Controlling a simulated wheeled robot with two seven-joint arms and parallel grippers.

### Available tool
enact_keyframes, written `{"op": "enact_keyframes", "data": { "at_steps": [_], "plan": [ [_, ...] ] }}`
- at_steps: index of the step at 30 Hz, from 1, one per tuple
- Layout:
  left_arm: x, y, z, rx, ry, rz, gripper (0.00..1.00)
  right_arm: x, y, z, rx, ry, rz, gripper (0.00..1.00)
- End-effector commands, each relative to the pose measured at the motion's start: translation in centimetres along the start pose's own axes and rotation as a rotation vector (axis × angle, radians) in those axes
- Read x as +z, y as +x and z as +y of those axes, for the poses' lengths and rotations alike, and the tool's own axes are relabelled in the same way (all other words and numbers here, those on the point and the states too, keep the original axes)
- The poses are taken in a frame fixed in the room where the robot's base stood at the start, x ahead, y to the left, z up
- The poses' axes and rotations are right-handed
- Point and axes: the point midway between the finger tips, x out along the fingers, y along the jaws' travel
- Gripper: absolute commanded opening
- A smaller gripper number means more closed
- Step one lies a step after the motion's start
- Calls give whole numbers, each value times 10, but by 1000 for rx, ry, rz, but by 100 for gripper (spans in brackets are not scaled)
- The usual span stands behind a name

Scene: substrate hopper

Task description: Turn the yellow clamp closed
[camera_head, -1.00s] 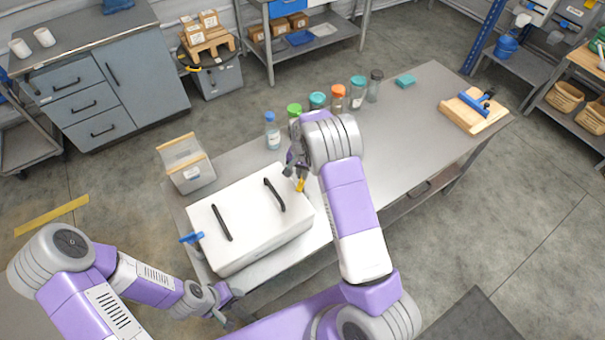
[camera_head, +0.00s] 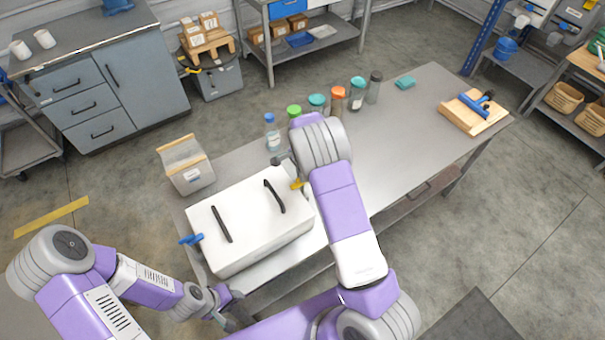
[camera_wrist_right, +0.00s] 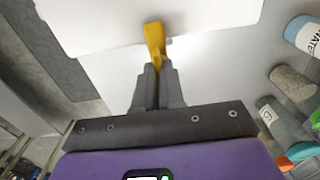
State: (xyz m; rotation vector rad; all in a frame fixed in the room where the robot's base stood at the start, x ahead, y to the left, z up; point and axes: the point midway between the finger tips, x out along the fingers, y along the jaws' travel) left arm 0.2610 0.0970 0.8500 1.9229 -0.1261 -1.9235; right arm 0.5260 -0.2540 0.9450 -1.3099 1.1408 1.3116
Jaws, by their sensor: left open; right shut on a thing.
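The yellow clamp (camera_head: 296,184) is at the right end of the white hopper box (camera_head: 240,237), mostly behind my right arm in the head view. In the right wrist view the yellow clamp (camera_wrist_right: 155,40) sticks out against the white box, between my fingertips. My right gripper (camera_wrist_right: 155,72) is shut on it. In the head view that gripper's fingers are largely hidden by my arm. My left gripper (camera_head: 232,307) is open and empty, low beside the front left corner of the box. A blue clamp (camera_head: 191,239) is on the box's left end.
The box lid has two black handles (camera_head: 222,224). A clear bag (camera_head: 186,165) stands behind the box. Several capped jars (camera_head: 338,97) line the table's back edge. A board with a blue tool (camera_head: 474,108) lies at the far right. The table's right half is mostly clear.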

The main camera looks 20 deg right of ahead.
Motion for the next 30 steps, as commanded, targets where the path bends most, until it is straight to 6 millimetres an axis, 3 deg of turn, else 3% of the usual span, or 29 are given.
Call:
{"op": "enact_keyframes", "data": {
  "at_steps": [15, 16, 20, 30],
  "plan": [
    [0, 0, 0, 0, 0, 0, 46, 1, -1, -1, -1, 17, -1, 0],
    [0, 0, 0, 0, 0, 0, 46, 1, -1, -1, -1, 17, -1, 13],
    [0, 0, 0, 0, 0, 0, 46, 1, 0, -1, -1, 16, -1, 33],
    [0, 0, 0, 0, 0, 0, 46, 0, -4, -1, -2, 15, 0, 34]
  ]
}}
